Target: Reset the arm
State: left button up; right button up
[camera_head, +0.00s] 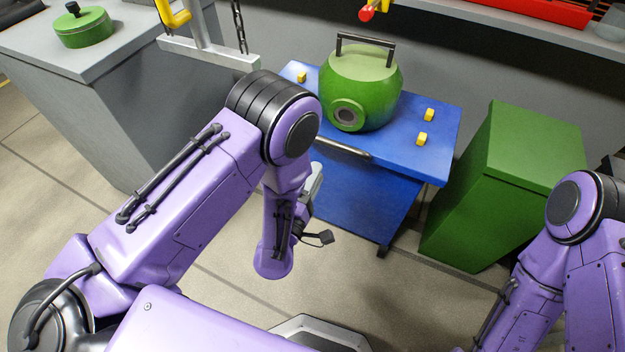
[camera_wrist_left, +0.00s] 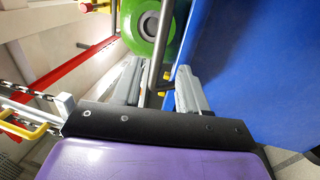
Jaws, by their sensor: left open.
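My left arm reaches in from the left and bends down in front of the blue cart (camera_head: 415,160). Its gripper (camera_head: 315,180) is mostly hidden behind the forearm in the head view. In the left wrist view the two grey fingers of the left gripper (camera_wrist_left: 160,88) are apart, and the cart's grey handle bar (camera_wrist_left: 155,50) shows in the gap between them. I cannot tell whether they touch it. My right arm shows at the right edge of the head view, its gripper out of frame.
A round green case (camera_head: 370,85) with a dark top handle stands on the cart among small yellow blocks (camera_head: 421,139). A green box (camera_head: 495,180) stands to the right. A grey counter (camera_head: 120,50) at left holds a green lidded pot (camera_head: 84,27). Open floor lies in front.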

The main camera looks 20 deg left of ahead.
pick_arm(q)
jog(key=shift+s+a, duration=0.1)
jog(key=shift+s, duration=0.35)
jog(key=s+a+f+m+g, duration=0.2)
jog(key=f+m+g, duration=0.2)
jog(key=f+m, duration=0.15)
jog(key=s+a+f+m+g, duration=0.2)
jog(key=s+f+m+g, duration=0.1)
jog(key=f+m, duration=0.3)
jog(key=s+a+f+n+g+y, duration=0.1)
jog(key=s+a+f+g+y, duration=0.1)
jog(key=s+a+f+g, duration=0.3)
jog(key=s+a+f+g+y, duration=0.1)
jog(key=s+a+g+y, duration=0.15)
jog(key=s, duration=0.45)
jog(key=s+a+f+n+g+y, duration=0.1)
jog(key=s+a+f+g, duration=0.15)
jog(key=s+a, duration=0.3)
notch_tip(320, 180, up, 14)
jog(key=s+p, duration=0.1)
jog(key=p, duration=1.3)
jog(key=shift+d+f, duration=0.25)
jog(key=shift+d, duration=0.2)
